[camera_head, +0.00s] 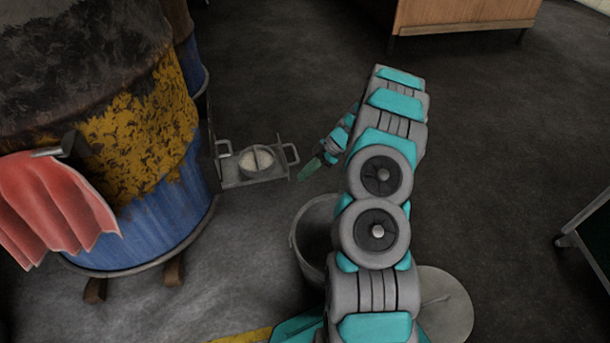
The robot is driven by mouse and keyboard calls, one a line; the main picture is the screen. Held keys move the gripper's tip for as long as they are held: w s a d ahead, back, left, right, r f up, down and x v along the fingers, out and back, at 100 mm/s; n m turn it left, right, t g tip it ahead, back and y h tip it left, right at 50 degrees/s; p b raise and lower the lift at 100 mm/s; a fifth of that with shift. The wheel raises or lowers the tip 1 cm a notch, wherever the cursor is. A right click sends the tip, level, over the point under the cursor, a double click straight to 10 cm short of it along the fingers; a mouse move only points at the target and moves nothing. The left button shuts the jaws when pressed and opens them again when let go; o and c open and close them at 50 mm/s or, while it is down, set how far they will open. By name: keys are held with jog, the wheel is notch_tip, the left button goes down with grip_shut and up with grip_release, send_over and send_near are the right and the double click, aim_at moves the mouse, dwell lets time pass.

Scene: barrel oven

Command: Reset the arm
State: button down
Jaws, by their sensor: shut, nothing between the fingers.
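My arm rises from the bottom of the view and bends over at the top, in grey and teal links. My gripper (311,168) points down and left beyond the arm, with its greenish fingers together and nothing visible in them. It is just right of a metal tray (232,183) with handles, apart from it as far as I can tell. A round pan (257,160) with pale contents split by a line sits on the tray. Part of my wrist is hidden behind the arm.
A blue, yellow and blackened barrel (160,215) stands at left on wooden blocks, with a red cloth (55,205) hanging on it. A grey bucket (305,240) is partly behind my arm. A wooden cabinet (460,12) stands at the back.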

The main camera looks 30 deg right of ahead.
jog(key=shift+s+a, duration=0.1)
jog(key=shift+s, duration=0.3)
jog(key=shift+r, duration=0.1)
jog(key=s+a+r+m+g+h+p, duration=0.1)
jog(key=s+a+r+m+p, duration=0.1)
jog(key=s+a+r, duration=0.55)
jog(key=s+a+r+m+g+h+p, duration=0.15)
jog(key=a+r, duration=0.25)
jog(key=r, duration=0.6)
jog(key=s+a+r+m+g+p, duration=0.1)
jog(key=s+a+r+m+p, duration=0.1)
jog(key=s+a+r, duration=0.55)
jog(key=s+d+r+m+h+p, duration=0.1)
jog(key=s+r+m+h+p, duration=0.2)
jog(key=s, duration=0.8)
jog(key=s+d+r+m+h+p, duration=0.1)
jog(key=s+r+m+h+p, duration=0.2)
jog(key=s+r+m, duration=0.4)
jog(key=s+r, duration=0.3)
jog(key=s, duration=0.1)
jog(key=shift+s+d+r, duration=0.2)
jog(key=shift+d+r, duration=0.1)
jog(key=shift+r, duration=0.05)
jog(key=shift+s, duration=0.1)
